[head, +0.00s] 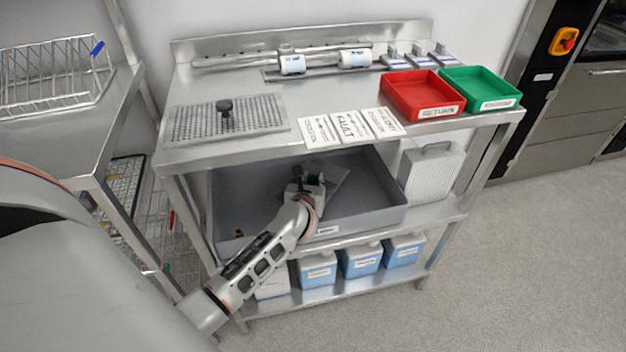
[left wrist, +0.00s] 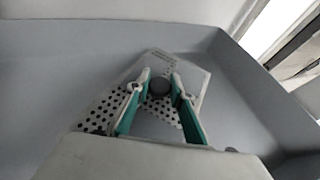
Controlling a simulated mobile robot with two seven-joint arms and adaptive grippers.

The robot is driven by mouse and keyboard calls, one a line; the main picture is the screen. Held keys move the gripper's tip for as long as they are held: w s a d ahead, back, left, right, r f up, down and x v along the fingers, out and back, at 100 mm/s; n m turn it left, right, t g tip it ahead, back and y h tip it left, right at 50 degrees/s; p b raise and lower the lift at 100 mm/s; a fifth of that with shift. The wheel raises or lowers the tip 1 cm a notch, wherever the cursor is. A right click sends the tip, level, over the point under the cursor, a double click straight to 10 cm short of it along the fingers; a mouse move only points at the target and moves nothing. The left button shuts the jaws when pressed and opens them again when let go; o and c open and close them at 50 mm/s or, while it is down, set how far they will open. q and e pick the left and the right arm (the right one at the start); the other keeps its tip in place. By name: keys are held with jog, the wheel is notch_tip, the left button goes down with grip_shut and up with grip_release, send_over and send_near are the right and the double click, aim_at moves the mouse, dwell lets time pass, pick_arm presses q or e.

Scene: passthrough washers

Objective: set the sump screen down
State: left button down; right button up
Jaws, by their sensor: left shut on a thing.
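My left gripper (head: 306,188) reaches into the grey tub (head: 395,216) on the middle shelf. In the left wrist view its green-lined fingers (left wrist: 160,82) are shut on the dark round knob (left wrist: 159,88) of a light perforated plate, the sump screen (left wrist: 100,112). Part of the screen (head: 343,176) shows beyond the gripper in the head view, inside the tub. It looks tilted in the tub; I cannot tell whether it touches the floor. A second perforated plate (head: 190,122) with a black knob lies flat on the table top. My right gripper is not in view.
The table top (head: 290,100) also holds labelled cards (head: 348,127), a red tray (head: 420,93) and a green tray (head: 480,88). A ribbed panel (head: 431,173) stands right of the tub. Blue-and-white containers (head: 361,262) stand on the bottom shelf. The table top overhangs the tub's back.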

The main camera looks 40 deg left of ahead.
pick_arm(q)
jog(key=shift+f+b, duration=0.35)
jog(key=shift+f, duration=0.15)
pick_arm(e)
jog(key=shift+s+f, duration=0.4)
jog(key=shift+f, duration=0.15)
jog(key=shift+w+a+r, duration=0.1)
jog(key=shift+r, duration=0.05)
pick_arm(q)
jog(key=c, duration=1.8)
grip_release()
jog(key=shift+o, duration=0.2)
jog(key=shift+f, duration=0.1)
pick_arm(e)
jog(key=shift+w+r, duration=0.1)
